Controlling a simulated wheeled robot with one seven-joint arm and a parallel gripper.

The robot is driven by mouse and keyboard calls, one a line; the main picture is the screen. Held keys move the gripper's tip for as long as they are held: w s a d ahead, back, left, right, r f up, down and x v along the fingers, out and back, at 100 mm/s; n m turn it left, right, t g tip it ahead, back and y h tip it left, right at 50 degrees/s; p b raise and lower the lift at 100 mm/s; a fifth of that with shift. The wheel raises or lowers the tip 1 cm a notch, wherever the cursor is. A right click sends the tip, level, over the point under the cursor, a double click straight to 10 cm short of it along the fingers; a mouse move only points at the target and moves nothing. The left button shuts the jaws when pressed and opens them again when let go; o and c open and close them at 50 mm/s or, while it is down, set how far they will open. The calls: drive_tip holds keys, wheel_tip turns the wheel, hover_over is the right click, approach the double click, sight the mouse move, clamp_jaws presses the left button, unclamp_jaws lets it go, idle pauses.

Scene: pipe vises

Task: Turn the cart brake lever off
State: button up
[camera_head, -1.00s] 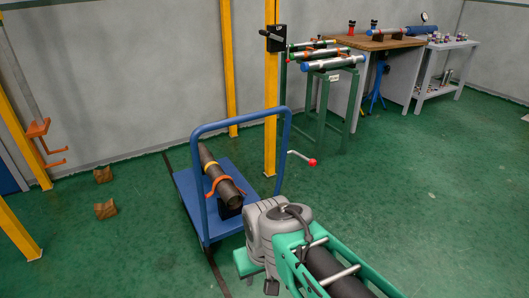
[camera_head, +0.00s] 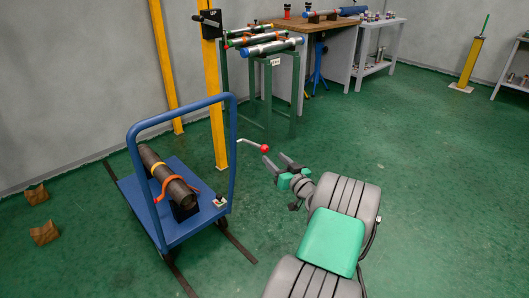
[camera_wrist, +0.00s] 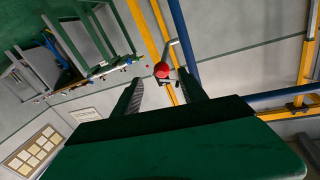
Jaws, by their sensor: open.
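The cart brake lever (camera_head: 250,143) is a thin grey rod with a red ball knob (camera_head: 264,149), sticking out to the right of the blue cart's push handle (camera_head: 231,130). My gripper (camera_head: 276,161) is open and empty, its dark fingers pointing at the knob from the right, close to it. In the wrist view, the red knob (camera_wrist: 161,70) shows ahead between the two fingertips (camera_wrist: 160,78), and the rod runs up from it beside the blue handle tube. I cannot tell whether the knob is within the jaws or just beyond them.
A dark pipe (camera_head: 168,180) is strapped on the blue cart (camera_head: 205,212). A yellow post (camera_head: 218,135) stands behind the cart. A green stand (camera_head: 270,95) with pipes and a wooden bench (camera_head: 315,27) are farther back. The green floor to the right is largely clear.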

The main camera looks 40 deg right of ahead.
sight(264, 149)
drive_tip(key=x, duration=0.7)
drive_tip(key=shift+w+a+b, duration=0.1)
drive_tip(key=shift+w+b, duration=0.25)
drive_tip(key=shift+b, duration=0.05)
drive_tip(key=shift+c, duration=0.3)
clamp_jaws()
idle(0.5)
